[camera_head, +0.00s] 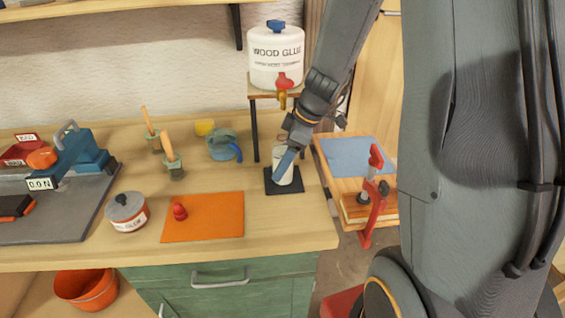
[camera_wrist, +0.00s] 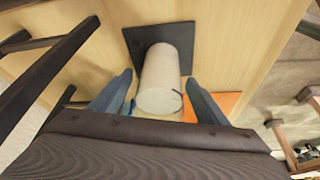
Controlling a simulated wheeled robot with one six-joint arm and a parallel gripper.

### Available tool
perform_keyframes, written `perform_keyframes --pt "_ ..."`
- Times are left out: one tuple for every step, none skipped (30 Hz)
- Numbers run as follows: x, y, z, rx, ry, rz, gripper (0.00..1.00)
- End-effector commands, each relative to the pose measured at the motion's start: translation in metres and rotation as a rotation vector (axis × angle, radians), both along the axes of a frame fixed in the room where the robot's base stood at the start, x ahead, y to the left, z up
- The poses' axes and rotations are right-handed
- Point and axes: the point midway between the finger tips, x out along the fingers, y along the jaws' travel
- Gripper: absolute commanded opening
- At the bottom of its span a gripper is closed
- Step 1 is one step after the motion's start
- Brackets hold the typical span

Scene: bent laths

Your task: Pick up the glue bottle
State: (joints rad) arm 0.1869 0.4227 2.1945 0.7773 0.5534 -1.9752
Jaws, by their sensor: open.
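The glue bottle (camera_head: 283,167) is a small pale upright cylinder on a black square mat (camera_head: 270,187) near the bench's right end; it carries no readable label. In the wrist view the bottle (camera_wrist: 160,75) stands between the two blue fingers, its near round end toward me. My gripper (camera_head: 288,165) reaches down at the bottle from above and partly covers it. In the wrist view my gripper (camera_wrist: 158,84) is open, one finger on each side, with gaps showing beside the bottle. A red cap (camera_head: 180,211) lies on the orange mat (camera_head: 215,222).
A large wood glue container (camera_head: 276,62) with a red tap stands on a raised shelf just behind my gripper. A blue-grey jug (camera_head: 222,145), brushes in pots and a glue tin (camera_head: 127,212) stand left. A red clamp (camera_head: 370,200) is on the right side table.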

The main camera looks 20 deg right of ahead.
Motion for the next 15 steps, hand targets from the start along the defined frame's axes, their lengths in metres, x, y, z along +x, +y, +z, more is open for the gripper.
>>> perform_keyframes --pt "0.0001 0.001 -0.0021 -0.001 0.001 0.001 0.69" --pt "0.0002 0.0013 -0.003 -0.001 0.001 0.001 0.69" --pt "0.0004 0.0014 -0.0037 -0.001 0.001 0.002 0.69" --pt "0.0005 0.0014 -0.0039 -0.001 0.0 0.001 0.69" --pt "0.0006 0.0014 -0.004 -0.001 0.0 0.001 0.69" --pt "0.0006 0.0014 -0.0039 -0.001 0.0 0.001 0.69" --pt "0.0006 0.0014 -0.0039 0.0 0.0 0.001 0.69" --pt "0.0006 0.0014 -0.0038 -0.001 0.0 0.001 0.69" --pt "0.0006 0.0013 -0.0038 0.0 0.0 0.001 0.69" --pt "0.0006 0.0013 -0.0038 -0.001 0.0 0.001 0.63" --pt "0.0006 0.0013 -0.0037 0.0 0.0 0.001 0.58" --pt "0.0005 0.0013 -0.0037 0.0 0.0 0.001 0.52" --pt "0.0006 0.0013 -0.0037 0.0 0.0 0.001 0.47" --pt "0.0006 0.0013 -0.0037 0.0 0.0 0.001 0.41" --pt "0.0006 0.0013 -0.0036 0.0 0.0 0.001 0.35"
